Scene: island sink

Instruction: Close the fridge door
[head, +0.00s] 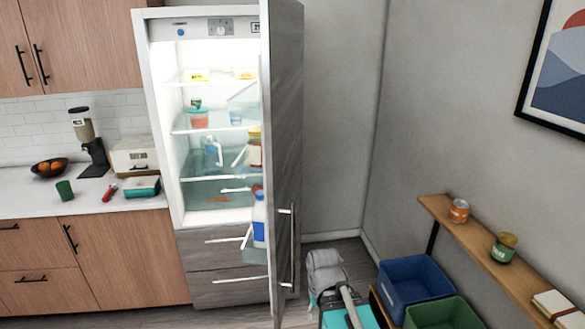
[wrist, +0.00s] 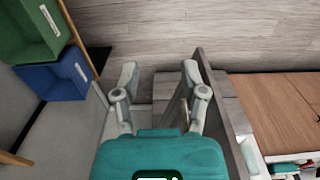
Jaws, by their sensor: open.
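The fridge (head: 160,130) stands left of centre in the head view, with its lit inside exposed. Its grey fridge door (head: 285,110) stands wide open, almost edge-on to the head camera. A vertical handle (head: 291,250) is on the door's right-hand face, low down. My gripper (wrist: 160,75) is open and empty in the wrist view. Its right finger overlaps the door (wrist: 207,75) in that view; I cannot tell whether they touch. In the head view my grey and teal arm end is low, just right of the door, and the fingertips are not clear.
Blue (head: 410,280) and green (head: 440,313) bins stand right of my arm, under a wall shelf (head: 480,245) with cans. A milk jug (head: 259,220) sits in the door's inner rack. Drawers (head: 225,285) below the fridge look shut. A counter (head: 25,210) is at left.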

